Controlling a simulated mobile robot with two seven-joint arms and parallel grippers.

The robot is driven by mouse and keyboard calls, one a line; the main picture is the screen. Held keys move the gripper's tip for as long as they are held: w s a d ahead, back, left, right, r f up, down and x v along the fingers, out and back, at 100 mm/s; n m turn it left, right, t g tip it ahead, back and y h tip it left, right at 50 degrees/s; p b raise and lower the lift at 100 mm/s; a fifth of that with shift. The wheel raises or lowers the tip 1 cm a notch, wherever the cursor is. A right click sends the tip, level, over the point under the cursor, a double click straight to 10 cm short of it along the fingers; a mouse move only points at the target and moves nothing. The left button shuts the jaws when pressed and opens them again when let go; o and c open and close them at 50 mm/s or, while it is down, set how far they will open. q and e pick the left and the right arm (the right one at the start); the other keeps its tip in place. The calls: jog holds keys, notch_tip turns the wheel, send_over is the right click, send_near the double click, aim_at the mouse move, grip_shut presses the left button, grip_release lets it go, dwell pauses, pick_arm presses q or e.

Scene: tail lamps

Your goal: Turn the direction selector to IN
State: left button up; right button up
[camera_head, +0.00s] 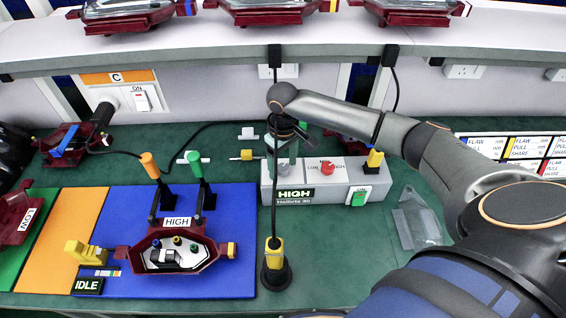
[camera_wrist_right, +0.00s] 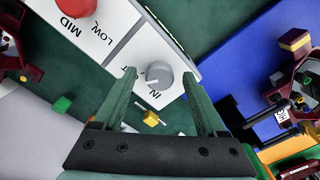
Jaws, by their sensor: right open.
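The direction selector is a grey round knob (camera_wrist_right: 158,74) on the white panel in the right wrist view, beside the printed word IN. A thin pale mark shows on it; I cannot tell which way it is set. My right gripper (camera_wrist_right: 159,76) is open with green fingers. In the wrist view its fingertips appear on either side of the knob; contact cannot be told. My left gripper is not in view.
A red knob (camera_head: 327,168) is on the same box, near a green switch (camera_head: 358,197). A black cable hangs past my gripper to a yellow and black stand (camera_head: 274,270). A red lamp tray (camera_head: 176,252) lies on the blue mat (camera_head: 120,210). A shelf (camera_head: 330,38) runs overhead.

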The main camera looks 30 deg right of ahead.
jog(key=shift+c, duration=0.2)
grip_shut()
dwell(0.3)
jog(key=shift+n, duration=0.3)
jog(key=n, duration=1.1)
jog(key=shift+d, duration=0.1)
jog(key=shift+n, duration=0.3)
dwell(0.4)
jog(key=shift+o, duration=0.2)
grip_release()
